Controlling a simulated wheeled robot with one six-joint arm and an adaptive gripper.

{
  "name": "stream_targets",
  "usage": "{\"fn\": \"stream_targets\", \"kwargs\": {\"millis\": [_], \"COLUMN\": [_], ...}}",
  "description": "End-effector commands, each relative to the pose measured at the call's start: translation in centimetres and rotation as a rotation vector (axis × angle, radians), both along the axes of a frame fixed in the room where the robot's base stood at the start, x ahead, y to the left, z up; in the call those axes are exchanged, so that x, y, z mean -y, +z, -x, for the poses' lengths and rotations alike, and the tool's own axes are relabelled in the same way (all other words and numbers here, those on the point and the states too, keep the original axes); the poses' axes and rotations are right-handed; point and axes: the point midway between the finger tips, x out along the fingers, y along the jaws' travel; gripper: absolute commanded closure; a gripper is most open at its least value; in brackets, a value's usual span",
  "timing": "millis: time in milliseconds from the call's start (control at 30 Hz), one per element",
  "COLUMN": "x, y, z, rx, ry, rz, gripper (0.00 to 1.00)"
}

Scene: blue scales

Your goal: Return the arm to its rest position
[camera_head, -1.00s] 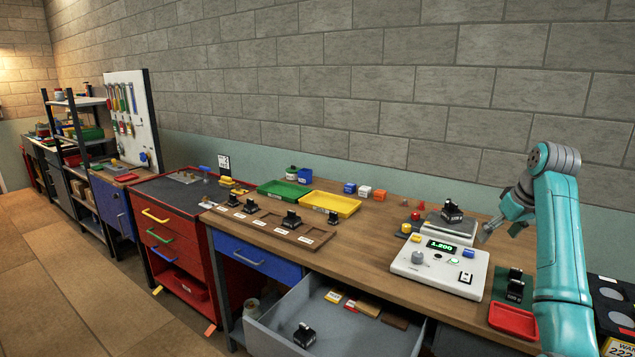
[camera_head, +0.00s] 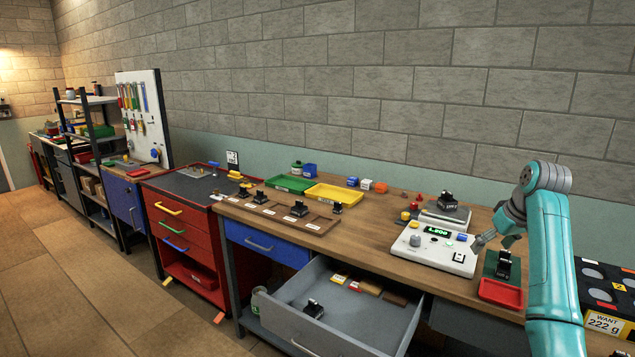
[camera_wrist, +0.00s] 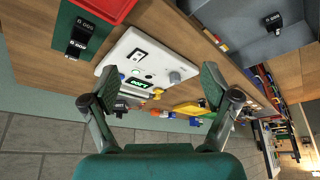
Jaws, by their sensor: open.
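My teal arm (camera_head: 555,265) stands at the right of the head view, with my gripper (camera_head: 480,243) beside the right end of the white scale (camera_head: 435,247). In the wrist view my gripper (camera_wrist: 152,85) has its two fingers spread wide with nothing between them. The scale (camera_wrist: 145,60) shows beyond the fingers there, with its lit green display. A black weight (camera_head: 447,200) sits on the grey scale pan (camera_head: 445,214) behind it.
A red tray (camera_head: 500,293) and a black weight (camera_head: 503,264) on a green pad lie near my arm. An open grey drawer (camera_head: 345,325) juts out below the bench. Yellow (camera_head: 330,196) and green (camera_head: 291,184) trays stand farther left. The space above the bench is clear.

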Motion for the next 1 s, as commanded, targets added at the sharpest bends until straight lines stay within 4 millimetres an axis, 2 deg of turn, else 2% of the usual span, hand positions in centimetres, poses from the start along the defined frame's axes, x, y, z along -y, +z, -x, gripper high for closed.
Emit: {"fn": "stream_targets", "kwargs": {"millis": [267,367,533,767,1000], "x": [-1.2,-1.9,-3.8,-6.7,-9.9], "y": [-5.7,-8.4,-15.1,-24.0,-31.8], "z": [-0.1,0.0,0.9,3.7,8.3], "rx": [0.029,0.046,0.088,0.157,0.229], "ry": [-0.020,-0.030,-0.055,-0.092,-0.127], "rz": [-0.001,0.000,0.001,0.004,0.008], "gripper": [0.13,0.13,0.13,0.13,0.13]}}
